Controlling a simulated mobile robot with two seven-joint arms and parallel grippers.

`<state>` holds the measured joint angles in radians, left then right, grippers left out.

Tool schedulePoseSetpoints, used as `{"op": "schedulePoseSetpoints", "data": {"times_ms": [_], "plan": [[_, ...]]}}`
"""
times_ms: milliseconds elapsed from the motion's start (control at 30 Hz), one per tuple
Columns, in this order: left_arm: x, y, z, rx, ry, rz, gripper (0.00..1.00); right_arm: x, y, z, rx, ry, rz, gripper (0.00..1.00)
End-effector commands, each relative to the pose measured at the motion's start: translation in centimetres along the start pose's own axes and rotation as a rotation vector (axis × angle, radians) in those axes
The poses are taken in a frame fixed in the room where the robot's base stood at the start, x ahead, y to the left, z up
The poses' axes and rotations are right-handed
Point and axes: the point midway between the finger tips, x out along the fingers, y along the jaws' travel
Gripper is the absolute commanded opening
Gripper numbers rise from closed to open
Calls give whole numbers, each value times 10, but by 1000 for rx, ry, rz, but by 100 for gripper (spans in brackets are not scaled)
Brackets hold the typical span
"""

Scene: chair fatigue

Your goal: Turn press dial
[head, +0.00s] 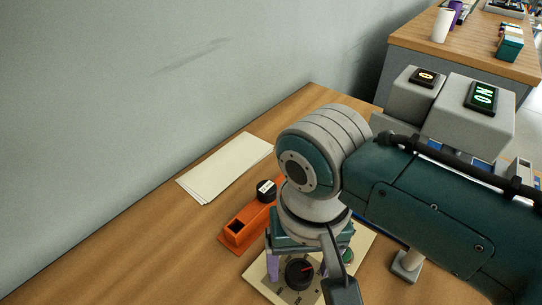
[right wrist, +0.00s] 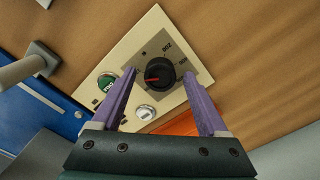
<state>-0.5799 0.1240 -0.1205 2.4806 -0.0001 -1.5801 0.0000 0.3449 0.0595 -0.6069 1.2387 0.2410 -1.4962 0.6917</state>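The press dial is a round black knob (right wrist: 159,72) with a red pointer mark, on a cream control panel (right wrist: 150,25) with printed numbers. The dial (head: 298,273) also shows in the head view, low in the middle, partly beside my arm. My right gripper (right wrist: 160,74) is open, with one purple finger on each side of the dial and a visible gap on both sides. Its height above the panel is hard to tell. My left gripper is in neither view.
A green button (right wrist: 107,84) and a small white knob (right wrist: 146,112) sit on the panel near the fingers. An orange block (head: 240,232) and pale sheets (head: 225,168) lie on the wooden table. Grey boxes with lit buttons (head: 480,97) stand behind my right arm.

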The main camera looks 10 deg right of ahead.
Motion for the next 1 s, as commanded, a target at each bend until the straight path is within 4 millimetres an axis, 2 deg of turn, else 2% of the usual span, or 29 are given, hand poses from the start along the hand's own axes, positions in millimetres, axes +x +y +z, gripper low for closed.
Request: {"op": "schedulePoseSetpoints", "data": {"times_ms": [67, 667, 1000], "plan": [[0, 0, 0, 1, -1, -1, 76, 0, 0, 0, 0, 0, 0, 67], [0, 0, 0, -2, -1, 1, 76, 0, 0, 0, 0, -1, 1, 0], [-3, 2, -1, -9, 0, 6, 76, -1, 0, 0, -31, -2, 2, 0]]}}
